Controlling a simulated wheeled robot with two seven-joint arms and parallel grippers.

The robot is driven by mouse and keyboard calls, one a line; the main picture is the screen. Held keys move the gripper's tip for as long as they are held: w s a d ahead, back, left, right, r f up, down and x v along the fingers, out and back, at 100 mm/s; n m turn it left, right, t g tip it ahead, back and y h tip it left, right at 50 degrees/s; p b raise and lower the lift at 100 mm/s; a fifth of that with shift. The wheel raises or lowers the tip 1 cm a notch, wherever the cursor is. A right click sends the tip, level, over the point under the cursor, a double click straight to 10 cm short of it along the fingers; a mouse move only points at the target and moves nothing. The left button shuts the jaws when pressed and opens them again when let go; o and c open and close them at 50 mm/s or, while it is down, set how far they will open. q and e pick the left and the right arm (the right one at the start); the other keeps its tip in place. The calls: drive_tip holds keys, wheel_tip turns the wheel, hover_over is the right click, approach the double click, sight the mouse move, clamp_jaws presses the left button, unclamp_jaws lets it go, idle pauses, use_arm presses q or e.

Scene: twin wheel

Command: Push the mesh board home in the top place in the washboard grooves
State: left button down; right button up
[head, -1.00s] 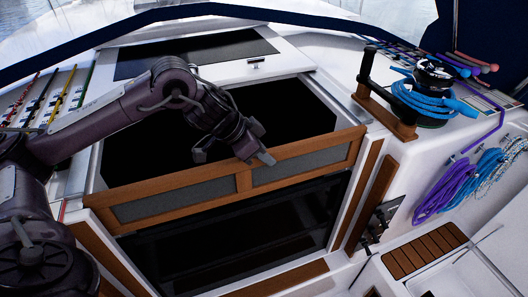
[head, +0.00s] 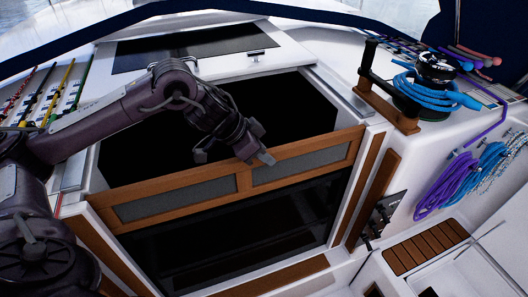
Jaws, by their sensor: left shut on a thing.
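The mesh board (head: 180,201), a wooden frame with two grey mesh panels, spans the companionway between the side posts, tilted in the picture with its right end higher. My left gripper (head: 232,155) comes down over the middle of its top rail and is shut on it. One finger shows on the near side; the other is towards the dark hatch opening. The board's ends lie at the washboard grooves (head: 361,172) on both sides, but I cannot tell how deep they sit. Below the board is a dark, glossy area (head: 240,245). My right gripper is not in view.
A winch with blue rope (head: 430,90) stands at the upper right. Purple and blue rope coils (head: 455,185) hang at the right. A sliding hatch (head: 195,50) lies behind the dark opening. A slatted wooden seat (head: 427,246) is at the lower right.

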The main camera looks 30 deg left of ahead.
use_arm(q)
drive_tip(key=shift+f, duration=0.35)
drive_tip(key=c, duration=1.3)
unclamp_jaws()
drive_tip(key=shift+s+f, duration=0.1)
drive_tip(key=b+v, duration=0.1)
drive_tip(key=v, duration=0.7)
